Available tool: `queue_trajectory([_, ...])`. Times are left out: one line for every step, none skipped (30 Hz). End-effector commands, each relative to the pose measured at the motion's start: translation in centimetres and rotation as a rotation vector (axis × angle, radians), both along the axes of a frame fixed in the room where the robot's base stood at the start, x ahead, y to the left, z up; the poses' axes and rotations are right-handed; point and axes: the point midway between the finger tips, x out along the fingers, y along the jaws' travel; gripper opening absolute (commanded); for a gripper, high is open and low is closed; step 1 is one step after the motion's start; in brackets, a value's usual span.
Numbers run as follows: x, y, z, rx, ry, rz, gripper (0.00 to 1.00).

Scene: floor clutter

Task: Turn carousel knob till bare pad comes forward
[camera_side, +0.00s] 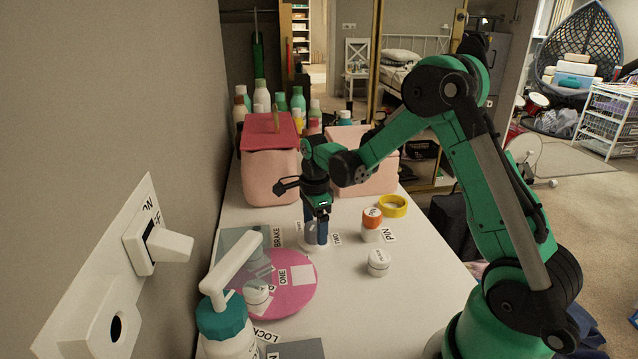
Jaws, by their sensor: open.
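The carousel is a pink disc (297,308) on the white tabletop, marked ONE, with pale square pads (302,275) on it. A small white-lidded jar (256,293) stands at its left, partly hidden by the pump bottle. My gripper (316,238) points down just behind the disc. It is open, around or directly in front of a blue upright piece with a white round base (313,248); I cannot tell which, or whether they touch. I cannot make out for certain which piece is the knob.
A teal pump bottle (223,325) stands in front. A white jar (379,263), an orange-lidded jar (371,220) by a PIN label and yellow tape (393,206) lie right. Pink boxes (270,175) and bottles stand behind. A wall switch (160,240) juts out left.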

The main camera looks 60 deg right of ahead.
Motion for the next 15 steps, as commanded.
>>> queue_trajectory([0.0,0.0,0.7,0.000,0.000,0.000,0.80])
queue_trajectory([0.0,0.0,1.2,0.000,0.000,0.000,0.80])
queue_trajectory([-0.1,0.0,1.8,0.000,0.000,0.000,0.80])
queue_trajectory([-0.1,0.0,2.3,0.000,0.000,0.000,0.80])
queue_trajectory([0.0,0.0,2.7,0.000,0.000,0.000,0.80])
queue_trajectory([0.0,0.0,3.2,0.000,0.000,0.000,0.80])
queue_trajectory([0.0,0.0,3.6,0.000,0.000,0.000,0.80])
queue_trajectory([0.0,0.0,3.9,0.000,0.000,0.000,0.80])
queue_trajectory([0.0,0.0,4.3,0.000,0.000,0.000,0.80])
queue_trajectory([0.0,0.0,4.5,0.000,0.000,0.000,0.80])
queue_trajectory([0.0,0.0,4.6,0.000,0.000,0.000,0.80])
queue_trajectory([-0.1,0.0,4.7,0.000,0.000,0.000,0.80])
queue_trajectory([-0.1,0.0,4.8,0.000,0.000,0.000,0.80])
queue_trajectory([-0.1,0.0,4.8,0.000,0.000,0.000,0.80])
queue_trajectory([-0.1,0.0,4.8,0.000,0.000,0.000,0.80])
